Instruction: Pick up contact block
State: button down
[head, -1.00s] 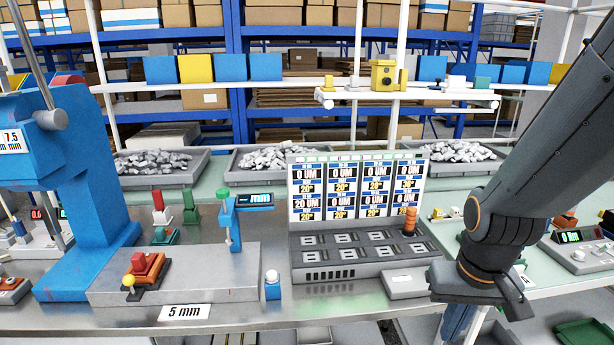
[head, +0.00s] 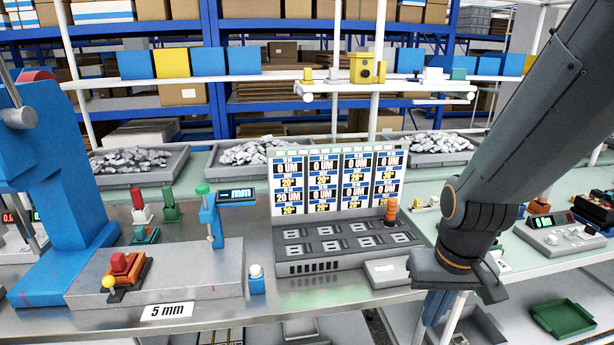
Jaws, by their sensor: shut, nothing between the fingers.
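My gripper (head: 458,278) is at the lower right, at the end of my dark arm, over the front edge of the bench. It looks shut and empty; its fingertips are hard to make out. I cannot tell for sure which piece is the contact block. A red block with a yellow knob (head: 122,269) sits on the grey base plate (head: 205,275) at the left, well apart from my gripper. Behind it stand a red and white piece (head: 140,207), a green upright piece (head: 170,204) and a low green piece (head: 145,235).
A slotted grey rack (head: 325,268) with a label panel (head: 338,180) stands mid-bench, left of my gripper. A blue press (head: 50,190) stands at the left. A green tray (head: 563,318) lies low at the right. Grey bins of metal parts (head: 250,153) line the back.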

aim_at(390, 220)
jog(key=k, duration=0.65)
jog(key=z, duration=0.75)
jog(key=i, duration=1.15)
jog(key=u, duration=0.7)
jog(key=i, duration=0.45)
jog(key=u, duration=0.5)
